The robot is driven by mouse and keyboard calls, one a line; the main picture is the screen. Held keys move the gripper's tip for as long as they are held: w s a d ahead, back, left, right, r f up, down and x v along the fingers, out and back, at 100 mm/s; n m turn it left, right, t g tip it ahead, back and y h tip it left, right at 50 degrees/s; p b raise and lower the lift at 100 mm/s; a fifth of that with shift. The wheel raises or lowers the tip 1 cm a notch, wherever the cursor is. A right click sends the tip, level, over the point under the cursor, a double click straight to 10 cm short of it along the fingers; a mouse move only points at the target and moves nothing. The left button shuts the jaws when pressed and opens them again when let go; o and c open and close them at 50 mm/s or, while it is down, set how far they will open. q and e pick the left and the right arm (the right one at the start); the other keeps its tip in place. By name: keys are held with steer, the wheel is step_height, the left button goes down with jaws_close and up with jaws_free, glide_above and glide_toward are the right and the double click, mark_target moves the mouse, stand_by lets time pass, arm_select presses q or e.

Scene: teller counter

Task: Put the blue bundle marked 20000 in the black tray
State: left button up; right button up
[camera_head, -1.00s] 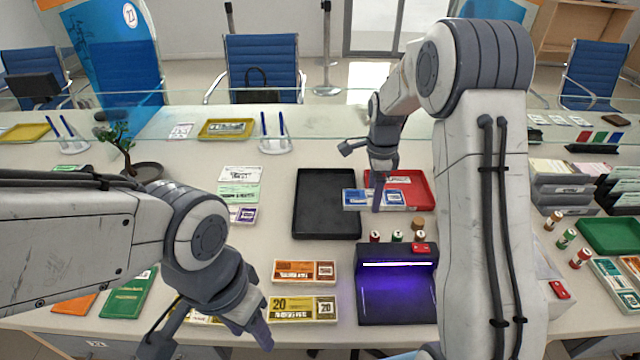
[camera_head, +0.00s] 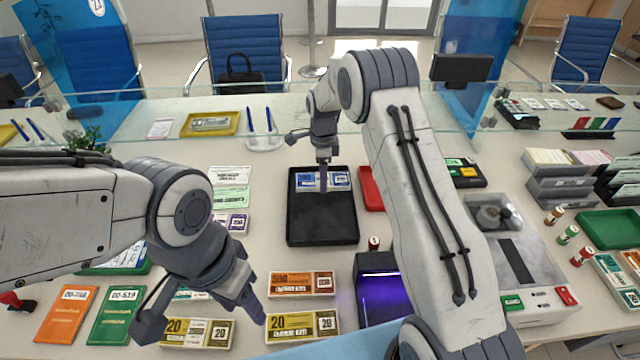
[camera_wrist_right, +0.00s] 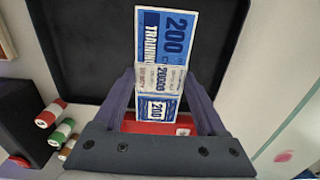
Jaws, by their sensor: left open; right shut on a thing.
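The blue bundle (camera_head: 338,180) is a flat blue-and-white pack with a white band; in the right wrist view its band (camera_wrist_right: 167,78) reads 20000. My right gripper (camera_head: 323,186) is shut on it and holds it over the far part of the black tray (camera_head: 322,226). In the right wrist view the right gripper's fingers (camera_wrist_right: 160,92) close on the bundle's sides, with the dark tray floor (camera_wrist_right: 90,50) behind. I cannot tell whether the bundle touches the tray. My left gripper (camera_head: 205,326) is open and empty above the yellow bundles at the front left.
A red tray (camera_head: 369,188) lies just right of the black tray, partly hidden by my right arm. A purple-lit device (camera_head: 380,295) and an orange bundle (camera_head: 302,284) stand nearer. A yellow tray (camera_head: 210,123) and a pen holder (camera_head: 263,142) stand farther back.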

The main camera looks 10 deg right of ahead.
mark_target(320, 194)
steer(key=shift+w+a+f, duration=0.25)
steer(key=shift+a+f, duration=0.1)
step_height(320, 194, down, 3)
steer(key=shift+f+p, duration=0.15)
steer(key=shift+p, duration=0.3)
steer(key=shift+f, duration=0.2)
steer(key=shift+f, duration=0.1)
steer(key=o, duration=1.5)
steer(key=shift+f, duration=0.1)
